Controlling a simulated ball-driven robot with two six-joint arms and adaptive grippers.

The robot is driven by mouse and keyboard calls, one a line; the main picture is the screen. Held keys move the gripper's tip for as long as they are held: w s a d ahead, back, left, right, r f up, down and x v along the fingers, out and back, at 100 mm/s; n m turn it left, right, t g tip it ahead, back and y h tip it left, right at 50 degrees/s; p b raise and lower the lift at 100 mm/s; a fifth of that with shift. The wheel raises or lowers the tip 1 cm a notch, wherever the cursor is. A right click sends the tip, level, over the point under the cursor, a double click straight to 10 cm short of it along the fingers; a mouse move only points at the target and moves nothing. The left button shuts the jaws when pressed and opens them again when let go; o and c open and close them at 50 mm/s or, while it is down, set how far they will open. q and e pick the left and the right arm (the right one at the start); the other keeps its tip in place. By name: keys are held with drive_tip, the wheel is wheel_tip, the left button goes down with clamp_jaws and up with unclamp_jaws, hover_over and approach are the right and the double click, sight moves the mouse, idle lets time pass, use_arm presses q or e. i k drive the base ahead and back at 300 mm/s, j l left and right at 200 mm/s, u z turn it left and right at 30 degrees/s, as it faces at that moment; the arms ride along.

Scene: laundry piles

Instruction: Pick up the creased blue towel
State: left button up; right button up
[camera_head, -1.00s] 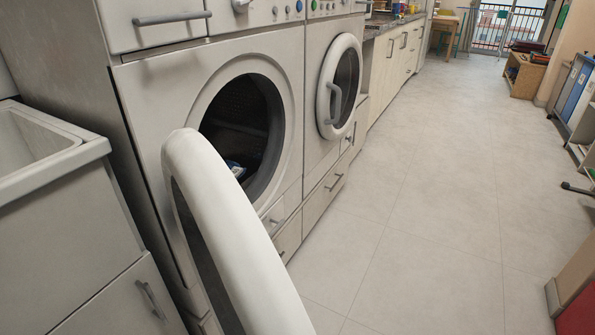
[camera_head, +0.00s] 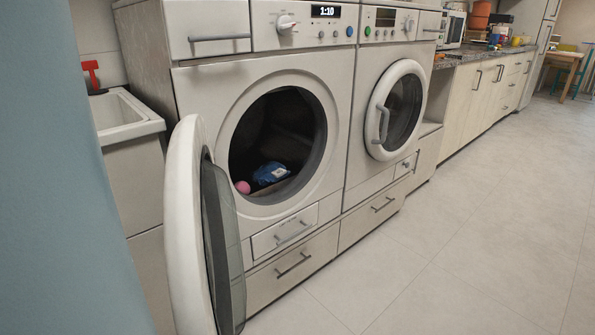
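A crumpled blue cloth (camera_head: 270,173), which looks like the creased blue towel, lies low inside the drum of the left washing machine (camera_head: 210,90). A small pink item (camera_head: 243,187) lies just left of it at the drum's front lip. A paler brownish patch shows under the blue cloth, too small to make out. The machine's round door (camera_head: 184,230) stands open, swung out to the left. Neither of my grippers shows in the view.
The right machine's door (camera_head: 398,108) is shut. A sink (camera_head: 128,118) stands at the left, and a blue-grey surface (camera_head: 55,170) fills the left edge close by. Drawers (camera_head: 293,264) sit below the machines. The floor (camera_head: 450,270) in front and to the right is clear.

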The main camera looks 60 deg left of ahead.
sight(273, 171)
drive_tip(key=i+l+u, duration=0.25)
drive_tip(key=i+u, duration=0.15)
drive_tip(key=i+l+u, duration=0.4)
drive_tip(key=i+j+u, duration=0.15)
drive_tip(key=u, duration=0.25)
drive_tip(key=i+u, duration=0.25)
drive_tip(key=u, duration=0.2)
drive_tip(key=i+u, duration=0.25)
drive_tip(key=u, duration=0.15)
drive_tip(key=i+l+u, duration=0.1)
drive_tip(key=u, duration=0.35)
drive_tip(key=i+l+u, duration=0.2)
drive_tip(key=u, duration=0.2)
drive_tip(key=i, duration=0.1)
